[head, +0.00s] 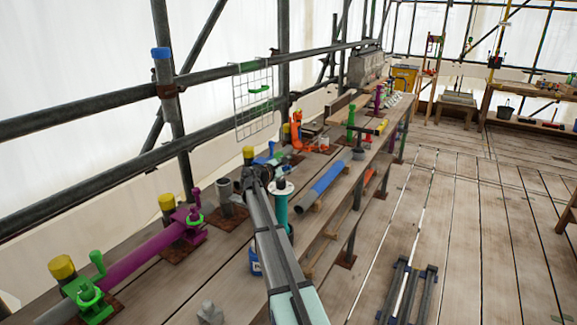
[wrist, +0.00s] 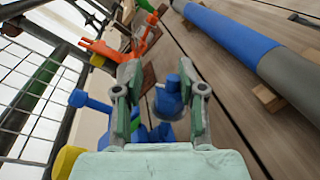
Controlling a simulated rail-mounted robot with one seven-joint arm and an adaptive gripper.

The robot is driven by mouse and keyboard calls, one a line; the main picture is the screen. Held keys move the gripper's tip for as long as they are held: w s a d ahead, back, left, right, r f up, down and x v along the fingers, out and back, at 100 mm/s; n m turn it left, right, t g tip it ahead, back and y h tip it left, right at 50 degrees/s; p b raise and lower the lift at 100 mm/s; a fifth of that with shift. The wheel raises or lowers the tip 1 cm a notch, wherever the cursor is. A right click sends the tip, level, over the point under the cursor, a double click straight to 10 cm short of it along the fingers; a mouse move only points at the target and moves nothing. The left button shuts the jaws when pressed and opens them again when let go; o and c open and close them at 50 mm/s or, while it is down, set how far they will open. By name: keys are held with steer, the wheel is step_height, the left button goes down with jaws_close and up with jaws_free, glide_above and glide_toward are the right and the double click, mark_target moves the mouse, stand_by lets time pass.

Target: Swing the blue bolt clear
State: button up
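The blue bolt (wrist: 171,97) shows in the wrist view as an upright blue knob between the two fingers of my gripper (wrist: 160,80). More blue parts (wrist: 90,106) of the fitting lie to the left of the left finger and low between the fingers. My gripper is open, with gaps beside the knob; I cannot tell whether a finger touches it. In the head view my gripper (head: 256,172) is at the bench's rail-side edge, and it hides most of the fitting. Only a bit of blue (head: 266,159) shows just beyond it.
An orange clamp (head: 298,135) stands just beyond. A blue-and-grey pipe (head: 322,181) lies on blocks to the right. A wire grid (head: 253,103) hangs on the scaffold rail at the left. A purple clamp and pipe (head: 140,255) lie nearer. The floor at right is mostly open.

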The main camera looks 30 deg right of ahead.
steer(key=v, duration=0.7)
steer(key=shift+a, duration=0.15)
